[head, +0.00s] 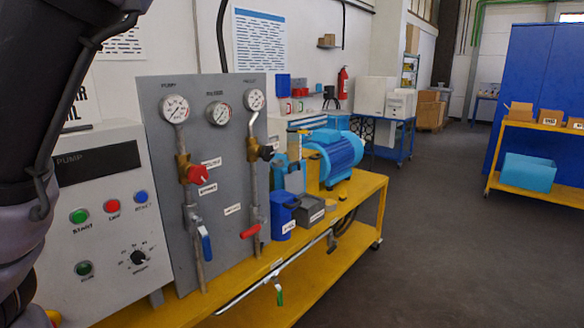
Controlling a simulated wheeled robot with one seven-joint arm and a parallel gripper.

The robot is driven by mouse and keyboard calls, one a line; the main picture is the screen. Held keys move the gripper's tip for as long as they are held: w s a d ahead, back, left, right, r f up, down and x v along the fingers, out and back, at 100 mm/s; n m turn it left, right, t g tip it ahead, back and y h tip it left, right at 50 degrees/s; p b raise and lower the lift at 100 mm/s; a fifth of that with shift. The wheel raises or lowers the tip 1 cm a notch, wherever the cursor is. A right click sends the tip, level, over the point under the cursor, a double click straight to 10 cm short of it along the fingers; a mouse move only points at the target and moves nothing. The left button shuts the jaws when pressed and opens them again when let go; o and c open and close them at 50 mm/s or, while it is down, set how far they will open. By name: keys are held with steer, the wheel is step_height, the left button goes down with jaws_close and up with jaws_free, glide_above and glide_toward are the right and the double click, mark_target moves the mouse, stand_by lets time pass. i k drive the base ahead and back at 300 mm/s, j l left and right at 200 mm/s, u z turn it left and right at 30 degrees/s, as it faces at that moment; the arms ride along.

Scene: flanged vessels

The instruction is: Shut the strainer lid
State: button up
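I cannot clearly make out the strainer or its lid in the head view. A small blue container (283,218) with a white label stands on the yellow bench (345,205), right of the grey gauge panel; I cannot tell whether it is the strainer. A dark grey open box (310,210) with a label sits beside it. My gripper is out of view. Only dark parts of my arm show, along the left edge.
A white pump control box (100,215) stands left of the grey panel (225,170), which carries gauges, pipes and valves. A blue motor (336,155) sits farther back on the bench. A yellow cart (545,150) stands far right. The grey floor (440,255) between is clear.

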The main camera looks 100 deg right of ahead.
mark_target(294, 184)
steer(key=z, duration=3.4)
steer(key=i+l+u, duration=0.1)
steer(key=i+l, duration=0.6)
steer(key=i+l+u, duration=0.15)
steer(key=i+l, duration=0.15)
steer(key=l, duration=0.25)
steer(key=i+l, duration=0.3)
steer(key=l, duration=0.15)
steer(key=i+j+u, duration=0.05)
